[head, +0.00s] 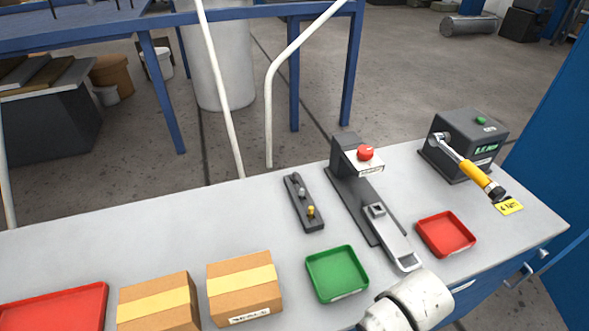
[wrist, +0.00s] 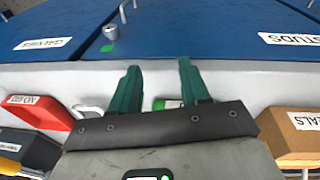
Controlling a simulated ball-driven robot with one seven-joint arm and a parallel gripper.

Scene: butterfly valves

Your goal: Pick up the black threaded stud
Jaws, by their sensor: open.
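I cannot make out the black threaded stud in either view. My gripper (wrist: 158,66) shows in the wrist view with its two green fingers apart and nothing visible between them. The fingers point toward the blue front of the bench, where a white label reads "STUDS" (wrist: 291,39) at the upper right. The gripper is not seen in the head view; only a white part of my arm shows at the bottom, right of the green tray (head: 336,273). That tray looks empty and is mostly hidden behind the fingers in the wrist view.
On the grey bench (head: 130,235) stand two cardboard boxes (head: 245,287), a red tray (head: 446,234), a larger red tray (head: 60,308), a dark block with small pegs (head: 303,203), a red-knobbed fixture (head: 352,187) and a tester with a yellow-handled wrench (head: 468,145).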

